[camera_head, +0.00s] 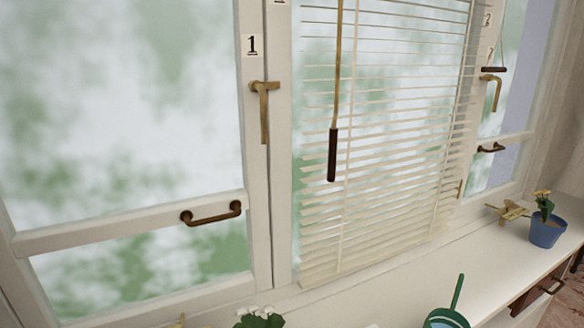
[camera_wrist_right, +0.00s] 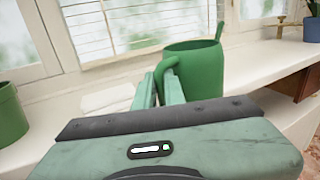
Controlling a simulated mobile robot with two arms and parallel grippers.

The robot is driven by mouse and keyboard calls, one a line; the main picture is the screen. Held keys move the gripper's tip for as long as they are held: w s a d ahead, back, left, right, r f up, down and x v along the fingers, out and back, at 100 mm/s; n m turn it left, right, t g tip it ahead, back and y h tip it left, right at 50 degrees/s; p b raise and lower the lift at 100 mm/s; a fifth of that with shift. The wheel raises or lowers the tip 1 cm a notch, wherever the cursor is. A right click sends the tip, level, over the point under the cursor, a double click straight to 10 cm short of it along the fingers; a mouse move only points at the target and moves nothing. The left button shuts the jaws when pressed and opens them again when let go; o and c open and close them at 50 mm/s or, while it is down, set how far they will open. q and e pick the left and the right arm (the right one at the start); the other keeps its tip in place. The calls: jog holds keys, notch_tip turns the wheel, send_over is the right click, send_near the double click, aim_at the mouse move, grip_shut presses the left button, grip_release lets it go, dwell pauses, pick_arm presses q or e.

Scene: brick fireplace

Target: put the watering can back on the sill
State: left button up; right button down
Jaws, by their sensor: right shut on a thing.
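The green watering can (camera_wrist_right: 197,72) fills the upper middle of the right wrist view, upright, with its thin spout at its right. My right gripper (camera_wrist_right: 159,90) is shut on its handle loop, at the can's left side. In the head view, only the can's rim and raised spout (camera_head: 457,292) show at the bottom edge. The white sill (camera_head: 492,282) runs below the windows; it also shows in the wrist view (camera_wrist_right: 262,68). I cannot tell whether the can touches the sill. My left gripper is not in view.
A blue pot (camera_head: 546,231) with yellow flowers and a small wooden object (camera_head: 508,212) stand at the sill's right. White flowers with green leaves (camera_head: 260,320) show at the bottom. A green pot (camera_wrist_right: 10,116) is at the wrist view's left. Blinds (camera_head: 385,150) hang above.

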jog(key=s+a+r, duration=0.5)
jog(key=s+a, duration=0.1)
jog(key=a, duration=0.5)
notch_tip(320, 180, up, 15)
jog(key=m+h+p, duration=0.1)
jog(key=h+p, duration=0.1)
jog(key=p, duration=1.1)
send_over(433, 318)
jog(key=w, duration=0.3)
jog(key=shift+w+d+f+b, duration=0.15)
jog(key=shift+f+b, duration=1.3)
jog(key=shift+f, duration=1.9)
jog(key=shift+s+d+f+b, duration=0.1)
jog(key=shift+f+b, duration=1.35)
jog(key=shift+f, duration=1.9)
jog(key=shift+w+d+f+b, duration=0.15)
jog(key=shift+f+b, duration=1.3)
jog(key=shift+f, duration=1.9)
